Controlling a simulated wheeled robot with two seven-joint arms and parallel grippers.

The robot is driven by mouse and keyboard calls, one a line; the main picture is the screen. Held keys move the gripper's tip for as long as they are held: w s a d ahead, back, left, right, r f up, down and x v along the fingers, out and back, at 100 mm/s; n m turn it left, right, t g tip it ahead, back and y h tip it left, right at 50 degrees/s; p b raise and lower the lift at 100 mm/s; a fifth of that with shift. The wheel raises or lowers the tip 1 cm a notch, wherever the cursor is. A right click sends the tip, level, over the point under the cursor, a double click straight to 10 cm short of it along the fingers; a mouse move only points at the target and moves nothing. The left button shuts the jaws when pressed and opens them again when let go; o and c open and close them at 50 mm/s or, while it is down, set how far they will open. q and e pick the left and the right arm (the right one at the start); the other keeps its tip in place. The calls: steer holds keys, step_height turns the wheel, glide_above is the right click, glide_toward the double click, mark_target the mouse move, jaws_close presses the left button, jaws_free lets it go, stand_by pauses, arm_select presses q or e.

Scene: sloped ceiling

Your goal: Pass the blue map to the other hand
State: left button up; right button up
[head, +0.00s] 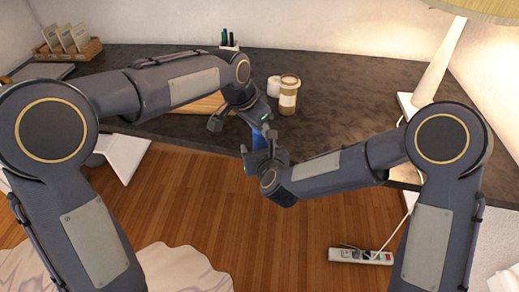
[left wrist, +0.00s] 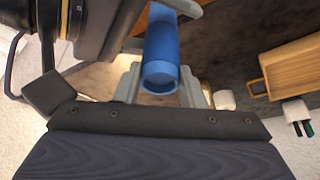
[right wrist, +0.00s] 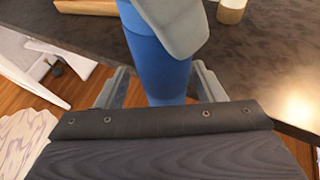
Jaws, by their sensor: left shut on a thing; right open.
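The blue map (head: 259,137) is a rolled blue cylinder held between my two hands, in front of the desk edge. My left gripper (head: 256,119) is shut on it from above. In the left wrist view the map (left wrist: 163,50) stands between the left fingers with its round end towards the camera. My right gripper (head: 256,152) is just below, open. In the right wrist view its fingers (right wrist: 160,88) stand on either side of the lower part of the map (right wrist: 161,70), with a gap visible at the left. A grey left finger covers part of the map's upper part there.
The dark desk (head: 340,80) lies behind the hands. On it are a paper coffee cup (head: 288,95), a white cup-like object (head: 273,86), a wooden tray (head: 205,104), a pen holder (head: 229,43) and a lamp (head: 437,65). A power strip (head: 360,256) lies on the wooden floor.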

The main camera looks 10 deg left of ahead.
steer(key=shift+c, duration=0.2)
steer(key=c, duration=0.9)
arm_select(q)
steer(key=o, duration=1.3)
arm_select(e)
steer(key=shift+c, duration=0.6)
arm_select(q)
steer(key=shift+r, duration=0.1)
steer(key=v, duration=1.2)
steer(key=s+a+n, duration=0.1)
steer(key=s+a, duration=0.3)
steer(key=s+a+f+n, duration=0.2)
steer(key=s+f+n, duration=0.1)
steer(key=s, duration=0.4)
steer(key=s+a+f+n+t, duration=0.1)
steer(key=s+a+f+n, duration=0.1)
steer(key=s+f, duration=0.4)
steer(key=s+a+f+n+t+h, duration=0.1)
steer(key=s+a+f+n, duration=0.1)
steer(key=s, duration=0.6)
steer(key=shift+s+a+f+n, duration=0.2)
steer(key=shift+f+n, duration=0.25)
steer(key=shift+f, duration=0.15)
steer(key=shift+s+a+f+n, duration=0.1)
steer(key=shift+s+f+n, duration=0.1)
steer(key=shift+f+n, duration=0.3)
